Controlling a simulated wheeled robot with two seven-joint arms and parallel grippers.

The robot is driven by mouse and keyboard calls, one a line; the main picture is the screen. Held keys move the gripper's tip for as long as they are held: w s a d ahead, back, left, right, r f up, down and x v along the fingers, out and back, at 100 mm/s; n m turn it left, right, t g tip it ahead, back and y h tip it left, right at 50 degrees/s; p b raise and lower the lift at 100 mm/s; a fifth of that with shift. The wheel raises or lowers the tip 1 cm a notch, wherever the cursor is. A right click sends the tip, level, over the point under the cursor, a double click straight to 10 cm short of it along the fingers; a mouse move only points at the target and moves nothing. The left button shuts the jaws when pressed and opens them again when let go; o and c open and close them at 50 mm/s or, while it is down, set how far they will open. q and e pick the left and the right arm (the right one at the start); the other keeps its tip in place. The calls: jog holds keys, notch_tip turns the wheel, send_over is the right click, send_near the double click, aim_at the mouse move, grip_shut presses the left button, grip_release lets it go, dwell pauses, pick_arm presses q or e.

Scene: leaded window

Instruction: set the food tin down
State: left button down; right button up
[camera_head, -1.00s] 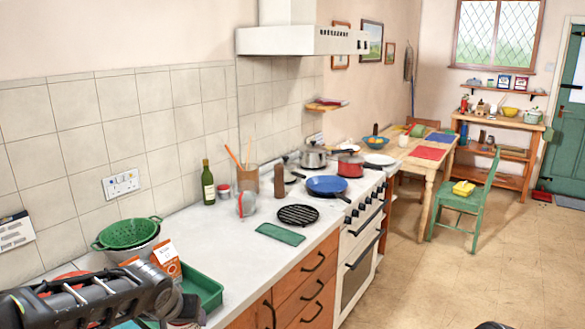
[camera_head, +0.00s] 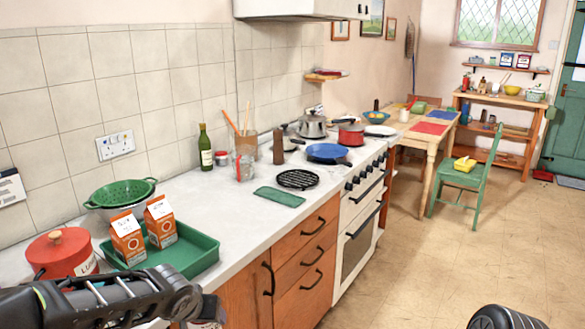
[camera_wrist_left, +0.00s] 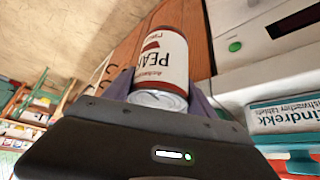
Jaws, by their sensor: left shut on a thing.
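The food tin (camera_wrist_left: 163,55) has a white and dark red label reading "PEA…" and a bare metal end. My left gripper (camera_wrist_left: 160,95) is shut around it. In the head view my left arm (camera_head: 110,298) reaches in from the lower left, with its hand at the bottom edge in front of the worktop; the tin is mostly hidden or cut off there. The worktop (camera_head: 238,221) is pale grey. My right gripper is not in view; only a dark part of my right arm (camera_head: 506,318) shows at the bottom.
A green tray (camera_head: 195,262) with two orange cartons (camera_head: 160,222) stands on the near worktop, beside a red lidded pot (camera_head: 62,252) and a green colander (camera_head: 122,193). A green cloth (camera_head: 279,197) and a black trivet (camera_head: 297,179) lie farther along. Bare worktop lies between.

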pick_arm(q)
jog(key=shift+r, duration=0.1)
jog(key=s+f, duration=0.4)
jog(key=f, duration=0.1)
dwell(0.3)
jog(key=shift+a, duration=0.1)
dwell(0.9)
